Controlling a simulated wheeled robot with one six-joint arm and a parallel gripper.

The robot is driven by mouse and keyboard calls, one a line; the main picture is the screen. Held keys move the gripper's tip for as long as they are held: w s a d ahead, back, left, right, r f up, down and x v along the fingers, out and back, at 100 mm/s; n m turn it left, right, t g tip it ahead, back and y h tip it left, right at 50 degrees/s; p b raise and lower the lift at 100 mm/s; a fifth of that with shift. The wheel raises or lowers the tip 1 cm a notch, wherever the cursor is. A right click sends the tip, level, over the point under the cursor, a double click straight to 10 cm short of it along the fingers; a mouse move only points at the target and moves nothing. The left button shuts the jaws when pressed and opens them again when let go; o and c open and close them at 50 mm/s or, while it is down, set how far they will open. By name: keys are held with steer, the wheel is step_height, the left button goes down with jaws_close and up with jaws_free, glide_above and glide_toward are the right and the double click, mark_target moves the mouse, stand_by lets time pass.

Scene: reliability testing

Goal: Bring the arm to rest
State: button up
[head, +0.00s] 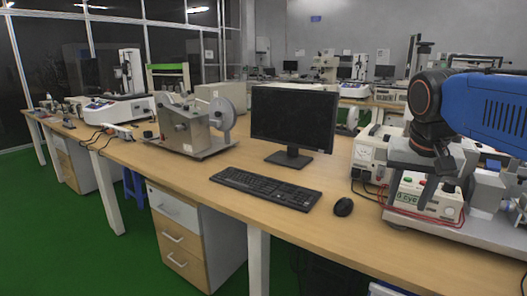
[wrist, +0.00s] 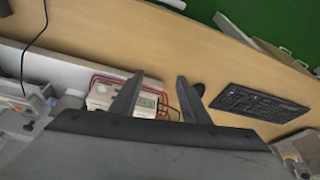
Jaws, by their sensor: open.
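My gripper (wrist: 158,92) is open and empty in the wrist view, its two dark fingers spread apart. Beyond the fingers is a white box with a display (wrist: 145,103) and red leads, and nothing is held between them. In the head view my blue arm enters from the right edge. Its dark wrist hangs down over the equipment at the right end of the desk, and the gripper there is small and partly lost against that equipment. I cannot tell how much gap lies between the fingers and the box.
The wooden desk (head: 300,211) carries a keyboard (head: 265,188), a mouse (head: 343,207), a monitor (head: 293,118) and a metal test machine (head: 190,125). A white instrument (head: 369,153) stands close by my arm. The desk front near the mouse is clear, and green floor (head: 60,235) is open at left.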

steer(key=s+a+f+n, duration=0.1)
steer(key=s+f+n, duration=0.1)
steer(key=s+f, duration=0.4)
steer(key=s+a+f+n+t+y, duration=0.1)
steer(key=s+a+f+n, duration=0.1)
steer(key=s+f, duration=0.5)
step_height(320, 180, down, 5)
steer(key=shift+s+a+n, duration=0.25)
steer(key=shift+a+n, duration=0.05)
steer(key=shift+c, duration=0.7)
